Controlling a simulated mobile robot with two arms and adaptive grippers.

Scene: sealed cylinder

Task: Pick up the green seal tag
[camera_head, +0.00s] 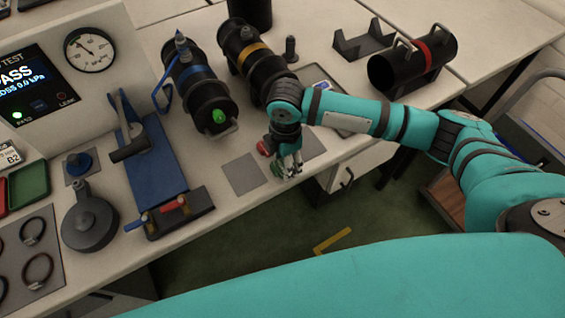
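A small green piece (276,169), which looks like the green seal tag, shows just left of my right gripper's fingertips at the front edge of the table. It is partly hidden by the fingers. My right gripper (290,168) points down there, with its arm coming in from the right. Its fingers are too small and overlapped to tell whether they are open or hold anything. A red piece (265,147) lies just behind and left of the gripper. My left gripper is not in view.
A blue-banded cylinder (199,88) with a green end knob (219,116) lies left of the gripper. A yellow-banded cylinder (255,58) lies behind it. A bare grey pad (244,174) is left of the gripper. A blue clamp fixture (153,165) stands farther left. A red-banded cylinder (418,60) is at back right.

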